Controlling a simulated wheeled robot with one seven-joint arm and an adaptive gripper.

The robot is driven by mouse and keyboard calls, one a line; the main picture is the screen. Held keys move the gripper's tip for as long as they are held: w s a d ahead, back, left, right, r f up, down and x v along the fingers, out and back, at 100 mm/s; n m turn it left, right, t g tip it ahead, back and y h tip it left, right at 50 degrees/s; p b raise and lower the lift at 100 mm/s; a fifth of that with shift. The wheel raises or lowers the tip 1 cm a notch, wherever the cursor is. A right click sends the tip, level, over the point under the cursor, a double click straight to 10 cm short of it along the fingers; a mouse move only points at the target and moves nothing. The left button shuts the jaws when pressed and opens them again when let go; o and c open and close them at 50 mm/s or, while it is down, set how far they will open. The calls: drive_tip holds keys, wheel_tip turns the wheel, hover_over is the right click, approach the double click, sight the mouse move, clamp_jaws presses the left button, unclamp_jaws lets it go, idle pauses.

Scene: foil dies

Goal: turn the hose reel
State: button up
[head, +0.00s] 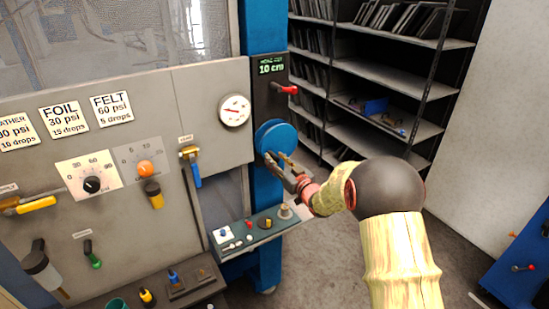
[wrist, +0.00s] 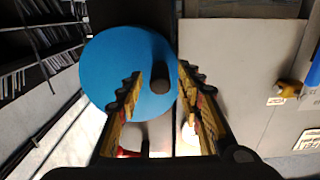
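The hose reel (head: 276,136) is a round blue disc on the blue post, below a small display (head: 271,66) that reads 10 cm. In the wrist view the reel (wrist: 110,65) fills the upper middle, and a dark peg-like handle (wrist: 159,78) stands out from its face. In the wrist view my gripper (wrist: 160,80) is open, with one finger on each side of the handle and a visible gap to each finger. Whether the tips touch the disc I cannot tell.
A narrow shelf (head: 262,232) with small parts is below the reel. A gauge (head: 234,111) and a blue-handled valve (head: 194,168) are left on the panel. Metal shelving (head: 385,80) stands behind, with open floor before it.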

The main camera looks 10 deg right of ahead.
drive_tip(key=shift+w+a, duration=0.25)
drive_tip(key=shift+w, duration=0.45)
drive_tip(key=c, duration=0.3)
clamp_jaws()
